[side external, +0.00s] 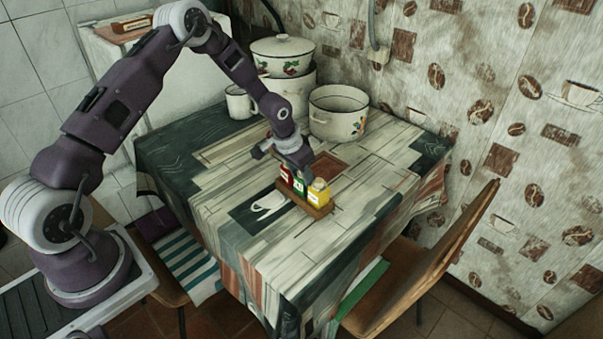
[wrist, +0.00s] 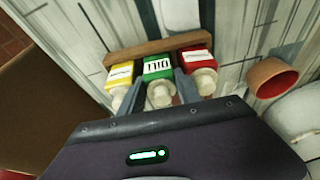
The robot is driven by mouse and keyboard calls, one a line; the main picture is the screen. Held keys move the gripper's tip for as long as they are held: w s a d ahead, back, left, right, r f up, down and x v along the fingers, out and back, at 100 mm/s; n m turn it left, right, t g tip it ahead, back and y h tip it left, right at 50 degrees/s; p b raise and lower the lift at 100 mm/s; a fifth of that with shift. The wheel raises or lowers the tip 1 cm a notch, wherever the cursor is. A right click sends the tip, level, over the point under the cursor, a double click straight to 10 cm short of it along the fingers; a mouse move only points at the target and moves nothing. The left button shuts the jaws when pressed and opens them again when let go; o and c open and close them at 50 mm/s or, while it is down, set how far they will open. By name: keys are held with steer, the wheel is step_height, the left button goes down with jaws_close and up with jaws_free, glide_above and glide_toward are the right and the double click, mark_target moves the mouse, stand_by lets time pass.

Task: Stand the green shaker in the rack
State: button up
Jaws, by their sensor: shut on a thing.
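The green shaker (side external: 299,186), with a white label and pale cap, stands between the red shaker (side external: 285,176) and the yellow shaker (side external: 318,193) at the wooden rack (side external: 318,211). In the wrist view the green shaker (wrist: 157,67) is in line with the yellow (wrist: 120,73) and red (wrist: 196,57) ones, along the rack's brown rail (wrist: 150,48). My gripper (side external: 299,167) is above it, its fingers (wrist: 158,88) shut on its two sides near the cap. The green shaker's base is hidden, so I cannot tell whether it touches the rack floor.
A white pot (side external: 338,115), stacked lidded pots (side external: 282,58) and a white mug (side external: 240,103) stand at the table's back. A small terracotta-coloured cup (wrist: 271,78) is near the red shaker in the wrist view. A wooden chair (side external: 425,270) stands at right. The front tabletop is clear.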

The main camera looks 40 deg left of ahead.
steer(key=shift+f, duration=0.2)
steer(key=o, duration=1.3)
steer(key=s+d+r+y, duration=0.15)
steer(key=s+r, duration=0.45)
steer(key=r, duration=0.7)
steer(key=s+d+r, duration=0.2)
steer(key=s+r, duration=0.5)
steer(key=r, duration=0.6)
steer(key=s+d+r, duration=0.1)
steer(key=s+r, duration=0.1)
steer(key=s, duration=0.5)
steer(key=s+d+r+t+h, duration=0.1)
steer(key=s+d, duration=0.1)
steer(key=s, duration=0.6)
steer(key=s+d+r+t, duration=0.1)
steer(key=s+d+r, duration=0.1)
steer(key=s, duration=0.5)
steer(key=shift+s+r+n, duration=0.3)
steer(key=shift+s+n, duration=0.05)
steer(key=shift+n, duration=0.05)
